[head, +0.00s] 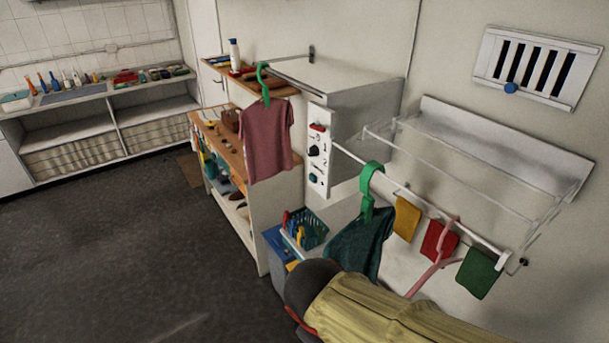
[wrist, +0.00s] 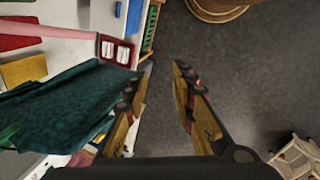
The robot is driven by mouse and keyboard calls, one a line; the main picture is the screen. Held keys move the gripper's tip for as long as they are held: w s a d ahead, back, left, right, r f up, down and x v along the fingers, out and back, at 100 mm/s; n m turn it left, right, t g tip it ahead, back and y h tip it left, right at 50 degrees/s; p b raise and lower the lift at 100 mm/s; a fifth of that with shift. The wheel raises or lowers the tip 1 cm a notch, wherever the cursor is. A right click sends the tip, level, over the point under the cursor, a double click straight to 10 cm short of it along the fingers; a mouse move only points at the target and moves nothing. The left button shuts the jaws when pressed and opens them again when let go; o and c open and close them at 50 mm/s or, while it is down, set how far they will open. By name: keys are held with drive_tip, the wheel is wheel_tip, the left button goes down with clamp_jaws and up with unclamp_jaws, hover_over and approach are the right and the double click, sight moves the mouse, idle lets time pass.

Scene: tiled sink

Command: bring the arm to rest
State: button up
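My gripper (wrist: 158,78) shows in the wrist view with its two fingers apart. Only dark floor shows between them, and it holds nothing. In the head view, my arm (head: 390,312), yellowish with a dark joint, reaches in at the bottom, and the gripper cannot be made out there. A dark teal garment (head: 357,245) hangs on a green hanger (head: 369,185) from the drying rack's front bar. In the wrist view the teal garment (wrist: 65,108) lies to the left, close to the left finger. I cannot tell whether they touch.
A maroon shirt (head: 267,142) hangs further left. A basket (head: 307,229) stands below. Open floor (head: 110,255) lies left.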

drive_tip(key=s+d+f+m+t+y+b, duration=0.1)
drive_tip(key=s+d+f+m+t+b, duration=0.1)
drive_tip(key=d+m+b, duration=0.7)
drive_tip(key=d+m+t, duration=0.1)
drive_tip(key=d, duration=0.3)
drive_tip(key=shift+f+y+b, duration=0.25)
drive_tip(key=shift+y+b, duration=0.1)
drive_tip(key=shift+y, duration=0.05)
idle(1.6)
